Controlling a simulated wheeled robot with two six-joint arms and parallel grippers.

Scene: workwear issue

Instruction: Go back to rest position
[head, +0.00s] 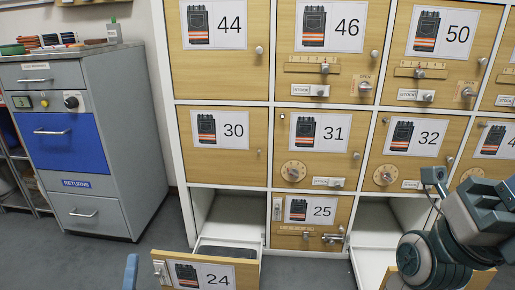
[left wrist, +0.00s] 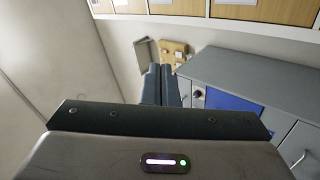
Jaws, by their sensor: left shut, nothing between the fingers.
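My left gripper (head: 131,272) shows only as a small blue-grey tip at the bottom edge of the head view, left of the door numbered 24. In the left wrist view my left gripper (left wrist: 161,84) has its two dark fingers side by side and shut, with nothing held. My right arm enters the head view at the lower right, in front of the lockers. My right gripper's fingers are not visible.
Numbered wooden lockers (head: 228,127) fill the middle and right. The door numbered 24 (head: 245,275) stands open at the bottom, and the compartment at the lower right is open too. A grey cabinet (head: 138,137) with a blue drawer (head: 65,143) stands at left. Floor shows between them.

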